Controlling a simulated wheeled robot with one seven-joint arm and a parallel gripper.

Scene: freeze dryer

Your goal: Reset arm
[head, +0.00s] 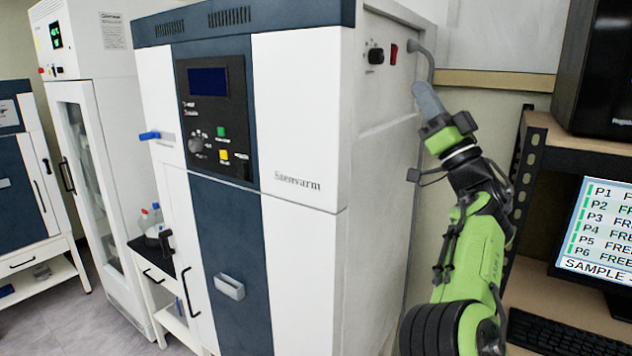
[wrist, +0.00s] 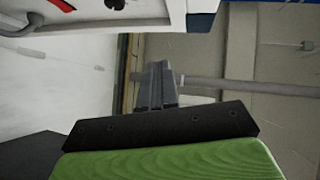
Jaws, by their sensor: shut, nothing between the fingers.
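My gripper (head: 430,100) is at the end of my raised green and black arm, on the right side of the head view. Its grey fingers are together and hold nothing. It is beside the right side wall of the white and navy freeze dryer (head: 300,120), below a black knob (head: 376,56) and a red switch (head: 394,54). I cannot tell whether it touches the wall or the cable there. In the wrist view the closed fingers (wrist: 158,88) point away from the green wrist body, with the machine's side panel along the top.
A grey cable (head: 428,58) runs near my gripper. A shelf with a monitor (head: 597,235) and keyboard (head: 565,335) stands at the right, close to my arm. A white glass-door cabinet (head: 90,150) and a small bench with bottles (head: 150,218) are at the left.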

